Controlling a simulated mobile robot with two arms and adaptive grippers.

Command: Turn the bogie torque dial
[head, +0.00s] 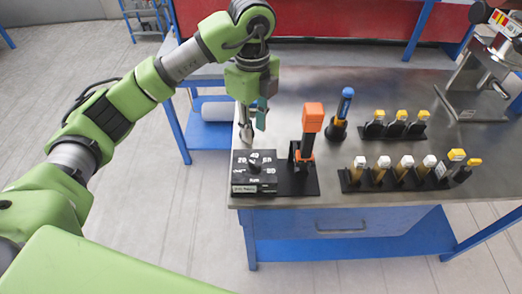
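The torque dial is a black box (240,181) at the near left corner of the metal bench, with white numbers around a knob (254,167) on its top face and a small label on its front. My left gripper (250,137) points down from above, just behind the knob in the picture. A grey finger and a teal part show at its end. Whether it touches the knob, or how wide its fingers are, I cannot tell. My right gripper is not in view.
An orange-headed tool (313,117) stands close right of the dial box. A blue-handled tool (343,106) and racks of yellow- and white-topped tools (405,165) stand further right. A grey machine (478,85) is at the far right. The bench (300,85) is bare at the back.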

